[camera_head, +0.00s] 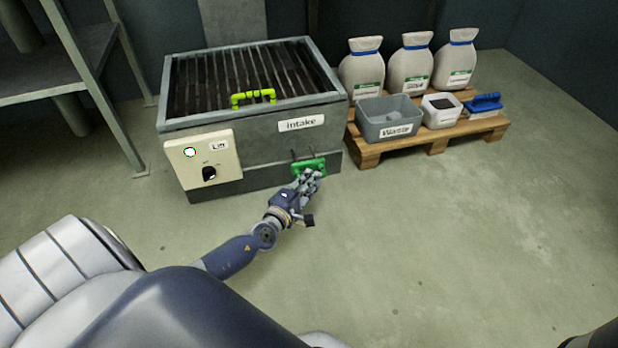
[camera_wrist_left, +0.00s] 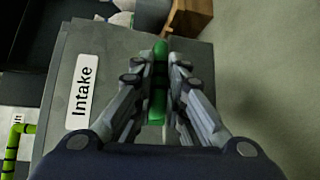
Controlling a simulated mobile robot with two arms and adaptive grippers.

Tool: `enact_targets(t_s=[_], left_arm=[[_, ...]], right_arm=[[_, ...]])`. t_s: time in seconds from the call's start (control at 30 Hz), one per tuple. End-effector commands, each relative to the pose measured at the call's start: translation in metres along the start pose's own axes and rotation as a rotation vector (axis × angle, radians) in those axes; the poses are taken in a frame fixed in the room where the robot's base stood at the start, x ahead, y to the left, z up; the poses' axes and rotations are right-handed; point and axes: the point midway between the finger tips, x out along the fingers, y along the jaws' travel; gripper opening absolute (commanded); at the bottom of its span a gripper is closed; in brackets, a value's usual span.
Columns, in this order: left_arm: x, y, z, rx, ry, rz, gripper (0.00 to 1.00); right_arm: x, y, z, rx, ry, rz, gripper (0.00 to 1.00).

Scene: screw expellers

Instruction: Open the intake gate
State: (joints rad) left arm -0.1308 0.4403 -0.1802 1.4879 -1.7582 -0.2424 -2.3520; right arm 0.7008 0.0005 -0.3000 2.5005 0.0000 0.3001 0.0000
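The grey intake box (camera_head: 250,140) stands on the floor left of centre, with an "Intake" label (camera_head: 301,123) on its front. The label also shows in the left wrist view (camera_wrist_left: 83,92). A green handle (camera_head: 318,163) sits low on the front, below the label, on dark brackets. My left gripper (camera_head: 308,178) is at this handle. In the left wrist view, the fingers of my left gripper (camera_wrist_left: 166,66) lie close on both sides of the green handle (camera_wrist_left: 159,80) and look closed on it. Gate edges are not clear. My right gripper is not in view.
A dark grate with a lime-green handle (camera_head: 253,97) tops the box. A cream switch panel (camera_head: 228,165) is on its front left. A wooden pallet (camera_head: 368,152) at right holds sacks, a "Waste" bin (camera_head: 388,112), a white tub and a blue brush. The floor at right is clear.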

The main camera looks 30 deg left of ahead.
Motion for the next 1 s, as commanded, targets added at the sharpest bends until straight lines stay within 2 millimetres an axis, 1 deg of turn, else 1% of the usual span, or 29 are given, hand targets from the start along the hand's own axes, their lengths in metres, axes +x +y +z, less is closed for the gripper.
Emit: enact_targets(t_s=[0.03,0.07,0.1,0.4,0.57,0.67,1.0], left_arm=[[0.000,-0.001,-0.001,0.000,0.001,-0.001,0.24],[0.000,-0.001,-0.001,0.000,0.001,-0.001,0.31],[0.000,-0.001,-0.001,0.000,0.001,-0.001,0.33],[0.000,0.000,-0.001,0.000,0.001,0.000,0.33],[-0.009,-0.001,-0.001,0.000,0.000,-0.001,0.33],[-0.022,-0.001,-0.001,-0.001,0.001,-0.002,0.33],[-0.084,-0.002,-0.001,0.002,0.000,-0.004,0.33]], right_arm=[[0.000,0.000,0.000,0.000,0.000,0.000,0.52],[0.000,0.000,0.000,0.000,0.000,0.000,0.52],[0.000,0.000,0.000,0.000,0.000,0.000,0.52],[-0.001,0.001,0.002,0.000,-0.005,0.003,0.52],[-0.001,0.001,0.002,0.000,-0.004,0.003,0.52],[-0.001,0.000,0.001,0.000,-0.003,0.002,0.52],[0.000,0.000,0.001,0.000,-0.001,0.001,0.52]])
